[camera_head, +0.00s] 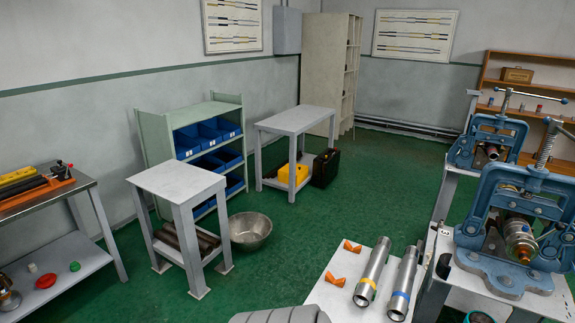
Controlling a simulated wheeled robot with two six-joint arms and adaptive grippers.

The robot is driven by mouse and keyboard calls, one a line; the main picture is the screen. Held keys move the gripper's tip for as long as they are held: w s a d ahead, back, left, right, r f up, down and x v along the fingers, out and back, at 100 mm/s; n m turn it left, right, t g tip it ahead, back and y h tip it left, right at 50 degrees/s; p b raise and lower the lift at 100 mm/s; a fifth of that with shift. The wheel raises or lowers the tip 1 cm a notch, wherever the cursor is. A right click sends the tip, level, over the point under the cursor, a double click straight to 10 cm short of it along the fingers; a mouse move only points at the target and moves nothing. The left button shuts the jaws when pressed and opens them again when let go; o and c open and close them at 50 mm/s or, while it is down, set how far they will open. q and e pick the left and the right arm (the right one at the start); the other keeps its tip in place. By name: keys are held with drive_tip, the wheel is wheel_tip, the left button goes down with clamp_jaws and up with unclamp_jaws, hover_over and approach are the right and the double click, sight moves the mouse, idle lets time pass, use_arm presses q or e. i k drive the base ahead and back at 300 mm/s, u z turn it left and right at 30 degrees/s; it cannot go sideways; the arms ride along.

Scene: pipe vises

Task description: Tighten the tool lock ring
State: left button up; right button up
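A blue pipe vise (500,267) stands at the right on a light bench marked 3. A metal tool (520,238) with silver and coppery rings sits in its frame, facing me. I cannot tell which band is the lock ring or how tight it is. Two steel cylinders lie on a white table in front: one has a yellow band (372,275), the other a blue band (403,283). I see neither of my grippers. A grey ribbed shape at the bottom edge is too cut off to identify.
A second blue vise (488,142) stands behind the first. Two orange blocks (343,264) lie on the white table (325,292). A metal bowl (250,230) sits on the floor by a small grey table (178,181). The green floor (335,215) is open in the middle.

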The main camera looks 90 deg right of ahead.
sight(505, 186)
drive_tip(key=i, duration=1.2)
drive_tip(key=z, duration=2.15)
drive_tip(key=i, duration=2.35)
drive_tip(key=z, duration=3.2)
drive_tip(key=i, duration=0.95)
drive_tip(key=u, duration=0.45)
drive_tip(key=k, duration=0.5)
drive_tip(key=u, duration=0.45)
